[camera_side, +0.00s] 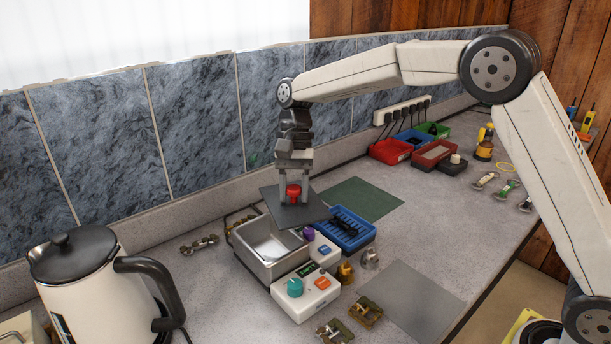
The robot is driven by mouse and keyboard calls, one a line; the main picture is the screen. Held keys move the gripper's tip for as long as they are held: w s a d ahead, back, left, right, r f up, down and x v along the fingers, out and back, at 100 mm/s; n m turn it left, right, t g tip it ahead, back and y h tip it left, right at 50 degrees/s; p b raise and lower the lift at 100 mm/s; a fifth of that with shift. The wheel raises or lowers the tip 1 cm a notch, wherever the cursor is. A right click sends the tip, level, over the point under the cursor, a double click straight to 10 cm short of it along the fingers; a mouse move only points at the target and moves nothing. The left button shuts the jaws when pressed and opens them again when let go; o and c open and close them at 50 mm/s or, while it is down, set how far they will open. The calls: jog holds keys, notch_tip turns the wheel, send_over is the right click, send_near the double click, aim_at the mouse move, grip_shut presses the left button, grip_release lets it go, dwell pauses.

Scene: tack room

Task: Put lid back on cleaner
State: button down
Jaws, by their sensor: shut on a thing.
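The cleaner is a small open metal tank (255,262) with a white control box (306,291) at its front, bearing a teal knob and an orange button. The lid (314,210) is a flat dark grey plate with a red knob (293,191). My gripper (293,194) is shut on the red knob, with a finger on either side. The lid looks about level and covers part of the view of the tank's back edge. Much of the tank's opening shows uncovered. The exact height of the lid above the rim is hard to tell.
A blue basket (362,238) stands right of the tank. Brass fittings (365,311) lie in front, and a metal part (200,245) lies left. A white kettle (90,290) stands front left. A green mat (362,199) and grey mat (412,299) are bare.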

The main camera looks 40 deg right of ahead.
aim_at(267, 204)
jog(key=shift+w+a+f+n+g+h, duration=0.15)
jog(key=shift+w+a+n+h, duration=0.1)
jog(key=shift+w+a+n, duration=0.35)
jog(key=shift+w+a+n+g+h, duration=0.1)
jog(key=shift+w+a+n+h, duration=0.2)
jog(key=shift+a+n, duration=0.5)
jog(key=shift+w+a+f+n+g+h, duration=0.15)
jog(key=shift+w+a+n, duration=0.4)
jog(key=shift+a, duration=0.3)
jog(key=shift+f, duration=0.15)
jog(key=shift+f, duration=2.75)
jog(key=shift+f, duration=0.6)
jog(key=c, duration=0.6)
grip_release()
jog(key=shift+r, duration=0.15)
jog(key=shift+v, duration=5.4)
